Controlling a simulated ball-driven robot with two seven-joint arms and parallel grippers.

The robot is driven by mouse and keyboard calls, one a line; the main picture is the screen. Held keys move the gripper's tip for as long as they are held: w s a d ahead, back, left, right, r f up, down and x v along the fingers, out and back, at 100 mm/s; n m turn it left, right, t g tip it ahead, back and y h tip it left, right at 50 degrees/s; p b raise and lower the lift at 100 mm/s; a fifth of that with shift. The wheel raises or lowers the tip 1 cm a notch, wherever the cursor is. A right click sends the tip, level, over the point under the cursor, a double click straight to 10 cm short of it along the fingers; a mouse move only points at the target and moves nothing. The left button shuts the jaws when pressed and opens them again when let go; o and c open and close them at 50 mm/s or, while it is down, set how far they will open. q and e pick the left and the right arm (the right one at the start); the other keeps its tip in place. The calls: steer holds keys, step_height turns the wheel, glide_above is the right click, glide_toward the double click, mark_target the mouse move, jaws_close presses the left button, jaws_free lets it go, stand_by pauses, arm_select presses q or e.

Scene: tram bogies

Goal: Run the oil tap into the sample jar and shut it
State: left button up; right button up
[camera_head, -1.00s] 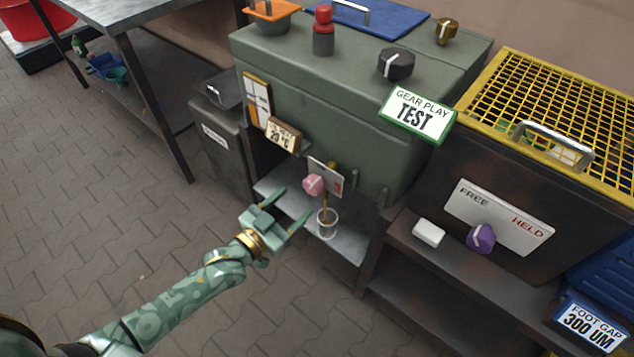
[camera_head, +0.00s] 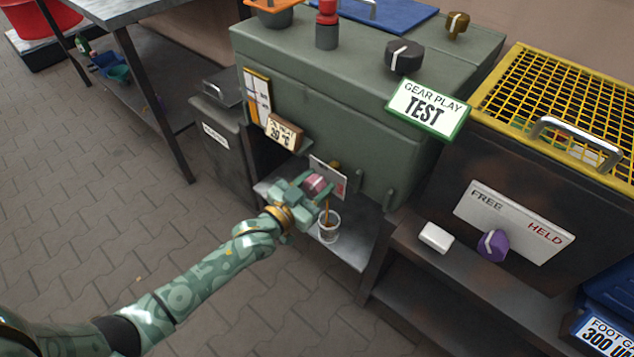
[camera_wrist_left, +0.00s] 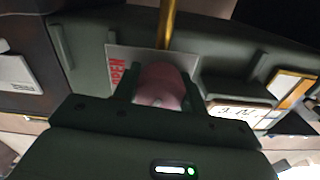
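The tap's pink knob (camera_head: 317,184) sits in front of a white plate (camera_head: 336,182) on the green cabinet. My left gripper (camera_head: 312,190) has its fingers on either side of this knob. In the left wrist view the pink knob (camera_wrist_left: 161,86) fills the gap between the fingers with no clear space, so it looks shut on it. Red letters reading OPEN show on the plate there. A thin brown oil stream (camera_head: 326,212) falls into the clear sample jar (camera_head: 329,231) on the grey shelf (camera_head: 352,252). The jar's oil level is hard to tell. My right gripper is out of view.
A temperature sign (camera_head: 283,132) sticks out up and left of the knob. The green cabinet (camera_head: 330,100) carries a black knob (camera_head: 404,58) and a TEST sign (camera_head: 427,109). A FREE/HELD plate (camera_head: 512,222) with a purple knob (camera_head: 493,246) is right. Open floor lies left.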

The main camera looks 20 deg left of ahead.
arm_select(q)
steer(key=shift+r+n+p, duration=0.25)
steer(key=shift+n+p, duration=0.8)
steer(key=shift+n, duration=0.25)
steer(key=shift+f+n, duration=0.25)
steer(key=shift+n, duration=0.65)
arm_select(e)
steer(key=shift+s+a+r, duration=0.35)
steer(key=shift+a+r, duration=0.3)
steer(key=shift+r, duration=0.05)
arm_select(q)
steer(key=o, duration=1)
